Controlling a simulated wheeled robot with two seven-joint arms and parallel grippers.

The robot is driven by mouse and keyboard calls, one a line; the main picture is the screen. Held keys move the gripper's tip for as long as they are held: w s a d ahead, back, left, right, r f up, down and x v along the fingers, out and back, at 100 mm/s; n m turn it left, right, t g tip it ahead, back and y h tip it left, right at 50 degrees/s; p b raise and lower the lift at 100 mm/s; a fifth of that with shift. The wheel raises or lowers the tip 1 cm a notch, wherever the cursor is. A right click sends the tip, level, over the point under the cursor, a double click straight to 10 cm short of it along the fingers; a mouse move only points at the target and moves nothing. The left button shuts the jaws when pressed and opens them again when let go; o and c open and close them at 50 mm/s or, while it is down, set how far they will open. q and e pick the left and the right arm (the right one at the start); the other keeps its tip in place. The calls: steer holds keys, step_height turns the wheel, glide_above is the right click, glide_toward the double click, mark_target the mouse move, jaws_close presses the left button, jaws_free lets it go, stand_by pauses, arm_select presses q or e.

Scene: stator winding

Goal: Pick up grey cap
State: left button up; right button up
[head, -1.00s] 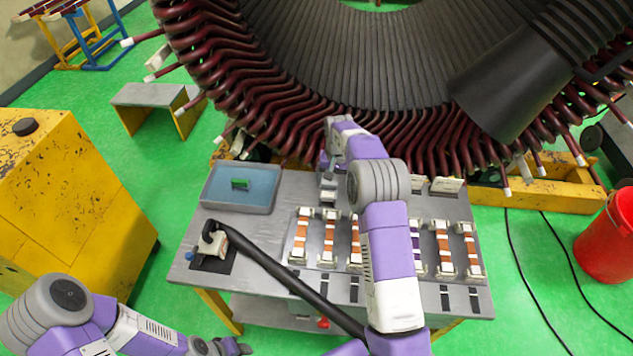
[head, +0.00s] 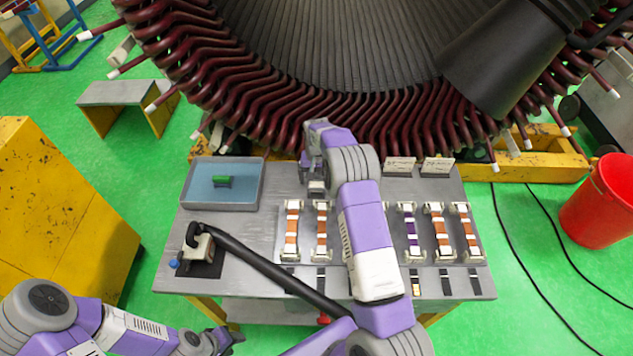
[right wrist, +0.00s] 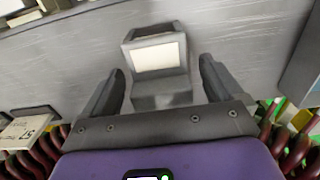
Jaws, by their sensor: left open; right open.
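The grey cap (right wrist: 160,65) is a small grey block with a pale square face. In the right wrist view it stands on the grey table between the two dark fingers of my right gripper (right wrist: 158,85). The fingers are open, with a gap to the cap on both sides. In the head view the cap (head: 317,188) shows near the table's back edge, just below the right gripper (head: 315,174), which the arm partly hides. My left gripper (head: 228,339) is at the bottom left, off the table's front edge, small and open.
A blue-lined tray (head: 190,203) with a green piece is at the table's back left. A black-handled tool (head: 203,245) lies at the front left. Several striped coil pieces (head: 411,232) stand on the right, partly behind my arm. The large stator (head: 300,115) rises behind the table.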

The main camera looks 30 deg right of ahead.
steer(key=shift+r, duration=0.1)
steer(key=c, duration=1.1)
